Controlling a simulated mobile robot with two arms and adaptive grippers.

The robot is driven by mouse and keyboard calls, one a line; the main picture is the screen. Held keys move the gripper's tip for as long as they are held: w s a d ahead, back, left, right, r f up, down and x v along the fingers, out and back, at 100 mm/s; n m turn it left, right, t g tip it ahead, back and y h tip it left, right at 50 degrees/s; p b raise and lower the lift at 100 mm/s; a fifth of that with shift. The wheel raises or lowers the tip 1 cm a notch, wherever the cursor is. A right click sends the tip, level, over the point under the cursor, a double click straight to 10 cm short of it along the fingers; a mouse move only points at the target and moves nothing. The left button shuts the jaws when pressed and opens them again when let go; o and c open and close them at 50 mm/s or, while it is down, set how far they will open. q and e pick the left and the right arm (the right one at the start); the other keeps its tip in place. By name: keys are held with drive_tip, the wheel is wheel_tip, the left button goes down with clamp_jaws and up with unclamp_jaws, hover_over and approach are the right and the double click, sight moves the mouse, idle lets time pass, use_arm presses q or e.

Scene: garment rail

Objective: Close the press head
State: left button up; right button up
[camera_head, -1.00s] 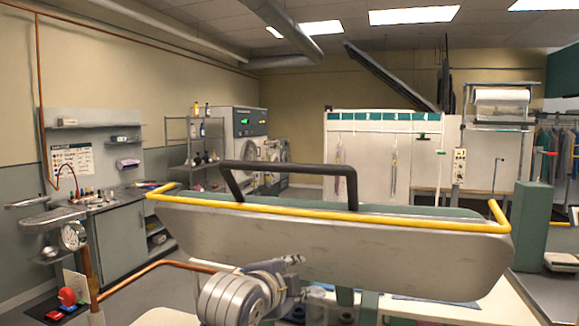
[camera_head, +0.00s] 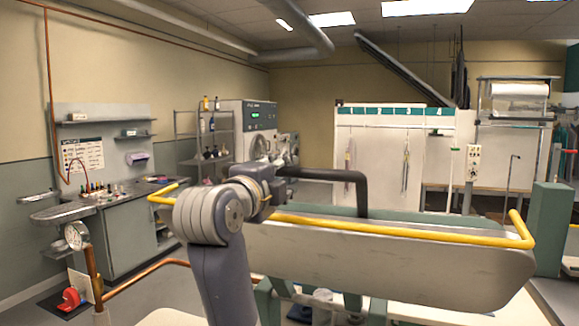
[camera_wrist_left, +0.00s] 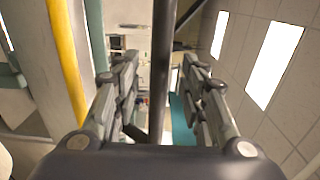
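The press head (camera_head: 400,262) is a long pale grey slab with a yellow guard rail (camera_head: 400,232) around it, raised above the press table. Its black bar handle (camera_head: 330,175) stands up from the top; the handle's left end is hidden behind my left gripper (camera_head: 275,185). In the left wrist view the dark handle bar (camera_wrist_left: 163,70) runs between the two fingers of my left gripper (camera_wrist_left: 158,80). The fingers are apart, with gaps visible on both sides of the bar. My right gripper is not in view.
A copper pipe (camera_head: 140,278) and a pressure gauge (camera_head: 76,236) stand at the left. A green post (camera_head: 550,225) rises beyond the right end of the head. A workbench (camera_head: 125,235), shelf rack and machines stand farther back.

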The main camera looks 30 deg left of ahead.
sight(287, 174)
use_arm(q)
drive_tip(key=shift+p+x, duration=0.45)
drive_tip(key=shift+x, duration=1.65)
clamp_jaws()
